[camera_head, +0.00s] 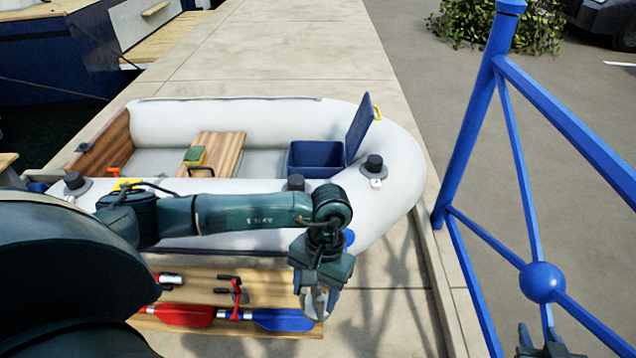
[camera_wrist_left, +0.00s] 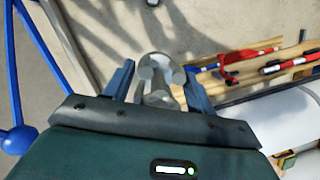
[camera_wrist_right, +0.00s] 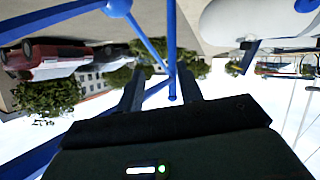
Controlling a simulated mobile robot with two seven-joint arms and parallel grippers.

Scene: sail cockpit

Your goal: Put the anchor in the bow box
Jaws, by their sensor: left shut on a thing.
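The anchor (camera_wrist_left: 158,75) is a grey metal piece between the fingers of my left gripper (camera_head: 318,290). In the head view it hangs below the fingers (camera_head: 316,303), partly hidden by them, above the plank and pavement in front of the dinghy. The bow box (camera_head: 315,160) is a blue box inside the dinghy toward its right end, with its blue lid (camera_head: 359,128) standing open on the right side. My left gripper is in front of the box and apart from it. My right gripper (camera_wrist_right: 160,82) is open and empty; it shows at the bottom right of the head view.
The white inflatable dinghy (camera_head: 225,112) holds a wooden seat (camera_head: 225,150) with a green and yellow item on it. Paddles (camera_head: 185,315) and tools lie on planks in front. A blue railing (camera_head: 530,205) stands at the right. Pavement between railing and planks is clear.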

